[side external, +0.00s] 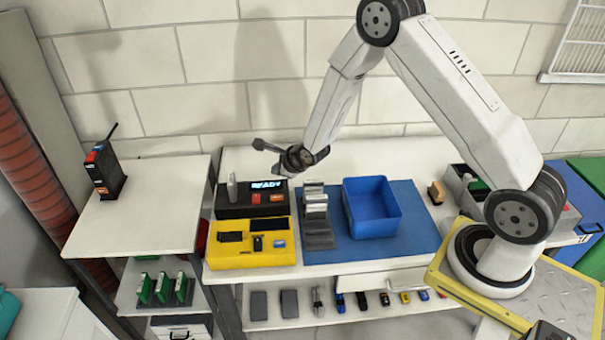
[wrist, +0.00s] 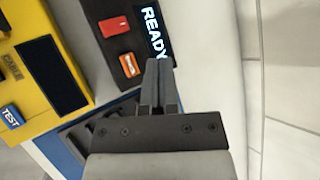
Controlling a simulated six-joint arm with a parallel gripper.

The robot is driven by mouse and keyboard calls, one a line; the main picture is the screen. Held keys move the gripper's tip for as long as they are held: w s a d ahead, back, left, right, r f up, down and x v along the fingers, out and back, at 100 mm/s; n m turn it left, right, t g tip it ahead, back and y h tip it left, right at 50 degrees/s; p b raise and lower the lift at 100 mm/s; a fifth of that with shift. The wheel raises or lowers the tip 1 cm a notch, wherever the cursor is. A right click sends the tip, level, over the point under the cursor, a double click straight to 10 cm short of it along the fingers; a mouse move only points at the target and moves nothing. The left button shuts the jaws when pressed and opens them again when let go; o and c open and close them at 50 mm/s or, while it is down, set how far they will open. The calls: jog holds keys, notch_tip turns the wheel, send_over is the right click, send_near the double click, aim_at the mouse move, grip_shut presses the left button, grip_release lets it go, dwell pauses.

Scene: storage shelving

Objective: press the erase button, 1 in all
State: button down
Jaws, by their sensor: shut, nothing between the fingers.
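A black unit (side external: 233,211) with a lit READY display (side external: 268,184) stands at the back left of the bench. In the wrist view its face (wrist: 98,10) carries a red button (wrist: 114,26) and an orange button (wrist: 129,65) beside the READY display (wrist: 154,32). Their lettering is too small to read, so I cannot tell which is the erase button. My gripper (side external: 263,146) is above the black unit in the side view. In the wrist view the gripper (wrist: 157,66) is shut and empty, its tips showing next to the orange button and the display.
A yellow tester (side external: 225,260) stands in front of the black unit, with a blue TEST button (wrist: 10,117). A grey rack (side external: 318,238) and a blue bin (side external: 372,230) stand to the right on a blue mat (side external: 418,240). The wall (side external: 215,110) is close behind.

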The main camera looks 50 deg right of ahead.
aim_at(274, 195)
jog(key=shift+f, duration=3.6)
jog(key=shift+f, duration=0.85)
jog(key=shift+r, duration=0.2)
dwell(0.4)
jog(key=shift+r, duration=0.65)
jog(key=shift+r, duration=0.1)
jog(key=shift+r, duration=2.4)
